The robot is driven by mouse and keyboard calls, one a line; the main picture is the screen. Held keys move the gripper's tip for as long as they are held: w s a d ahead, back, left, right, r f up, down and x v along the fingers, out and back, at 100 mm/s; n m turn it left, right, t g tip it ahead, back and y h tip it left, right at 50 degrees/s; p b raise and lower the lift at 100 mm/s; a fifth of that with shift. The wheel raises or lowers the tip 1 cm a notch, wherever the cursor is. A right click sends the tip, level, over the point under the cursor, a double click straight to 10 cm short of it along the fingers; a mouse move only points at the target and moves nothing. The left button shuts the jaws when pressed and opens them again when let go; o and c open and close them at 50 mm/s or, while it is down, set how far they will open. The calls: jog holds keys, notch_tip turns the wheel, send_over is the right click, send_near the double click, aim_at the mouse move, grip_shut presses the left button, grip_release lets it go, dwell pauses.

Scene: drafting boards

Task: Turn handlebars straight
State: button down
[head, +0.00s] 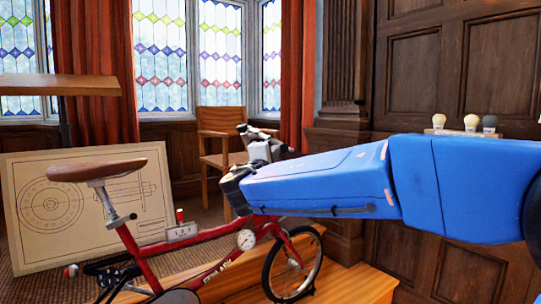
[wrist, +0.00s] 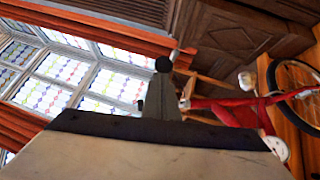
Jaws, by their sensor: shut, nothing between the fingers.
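The red bike (head: 212,273) stands at the lower middle of the head view, with a brown saddle (head: 97,170) at left and its front wheel (head: 293,262) at right. Part of its red frame (wrist: 222,106) and its wheel (wrist: 298,78) show at right in the wrist view. My gripper (head: 264,146) is shut and empty, above the front of the bike. In the wrist view its grey fingers (wrist: 160,103) point up the picture. I cannot clearly make out the handlebars; my blue arm covers much of the area above the front wheel. I cannot tell whether the gripper touches them.
A gauge (head: 246,240) and a small box with a red knob (head: 181,233) are on the bike. The bike is on a wooden platform (head: 350,287). A drawing board (head: 30,240) leans behind it. A wooden chair (head: 217,124) stands by the windows.

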jog(key=w+d+r, duration=0.2)
jog(key=w+d, duration=0.1)
jog(key=d, duration=0.3)
jog(key=shift+w+r, duration=0.15)
jog(key=shift+r, duration=0.1)
